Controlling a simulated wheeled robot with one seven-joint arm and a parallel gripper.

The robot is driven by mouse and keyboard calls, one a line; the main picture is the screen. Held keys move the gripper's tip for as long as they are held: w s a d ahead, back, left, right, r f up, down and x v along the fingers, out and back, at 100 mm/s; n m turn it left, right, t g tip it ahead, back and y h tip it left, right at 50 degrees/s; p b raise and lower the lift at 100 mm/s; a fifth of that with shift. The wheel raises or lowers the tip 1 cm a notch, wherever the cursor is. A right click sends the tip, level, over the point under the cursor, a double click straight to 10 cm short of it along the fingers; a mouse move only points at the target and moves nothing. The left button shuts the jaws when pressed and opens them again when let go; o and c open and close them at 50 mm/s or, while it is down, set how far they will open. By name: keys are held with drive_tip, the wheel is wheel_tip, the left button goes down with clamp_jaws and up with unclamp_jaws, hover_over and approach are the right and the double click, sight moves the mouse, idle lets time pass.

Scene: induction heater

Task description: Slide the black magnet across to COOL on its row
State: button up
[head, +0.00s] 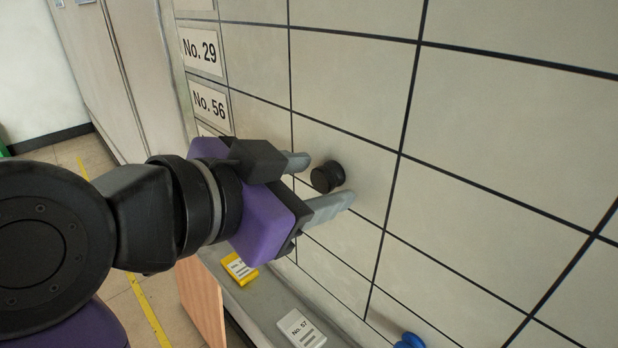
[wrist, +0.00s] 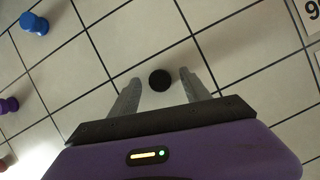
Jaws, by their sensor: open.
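The black magnet (head: 327,177) is a short round knob on the white gridded board (head: 480,120). My gripper (head: 325,182) is open, with its two grey fingers reaching toward the board on either side of the magnet. In the wrist view the magnet (wrist: 160,80) sits between the spread fingertips (wrist: 158,78), with a gap on both sides. The magnet lies inside one grid cell, close to a vertical line. No COOL label is readable in either view.
Row labels No. 29 (head: 201,50) and No. 56 (head: 209,106) are at the board's left. A blue magnet (head: 409,341) sits lower right; the wrist view also shows a purple magnet (wrist: 9,104).

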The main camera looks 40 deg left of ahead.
sight(461, 238)
clamp_jaws()
drive_tip(key=shift+s+d+r+p, duration=0.2)
drive_tip(key=shift+d+p, duration=0.25)
drive_tip(key=shift+d, duration=2.15)
drive_tip(key=shift+s+d+r+p, duration=0.15)
drive_tip(key=shift+d+p, duration=0.35)
drive_tip(key=shift+d, duration=2.05)
drive_tip(key=shift+s+d+r+p, duration=0.15)
drive_tip(key=shift+d+p, duration=0.3)
drive_tip(key=shift+d, duration=2.15)
drive_tip(key=shift+f, duration=0.1)
unclamp_jaws()
drive_tip(key=shift+s, duration=0.1)
